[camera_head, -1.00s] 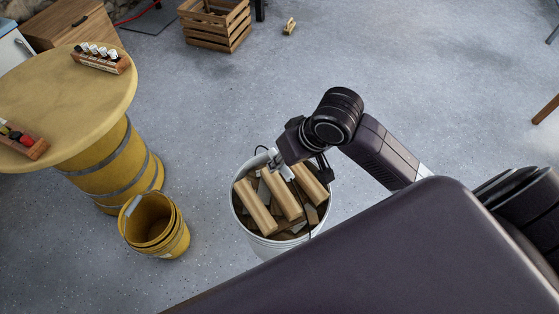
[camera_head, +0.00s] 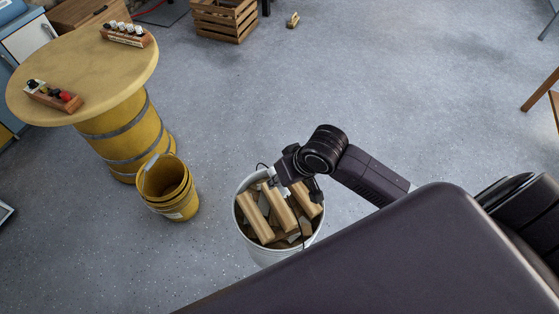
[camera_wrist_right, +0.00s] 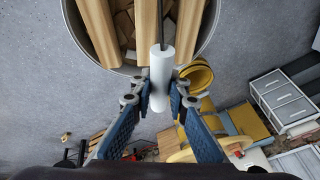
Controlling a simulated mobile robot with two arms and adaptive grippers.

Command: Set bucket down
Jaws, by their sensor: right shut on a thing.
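The white bucket (camera_head: 268,255) stands upright in the lower middle of the head view, full of split firewood (camera_head: 278,208). Its underside is hidden, so I cannot tell whether it touches the floor. My right gripper (camera_head: 284,184) is above the bucket's far rim. In the right wrist view, the blue fingers of this gripper (camera_wrist_right: 160,96) are shut around the white handle grip (camera_wrist_right: 161,72). The bucket's rim (camera_wrist_right: 82,48) and the logs (camera_wrist_right: 146,25) show beyond the fingers. My left gripper is not in view.
Stacked yellow buckets (camera_head: 170,198) stand left of the white bucket, beside a yellow barrel table (camera_head: 85,78) holding two small racks of bottles. A wooden crate (camera_head: 225,22) is at the back. Grey floor (camera_head: 420,90) is open behind and to the right.

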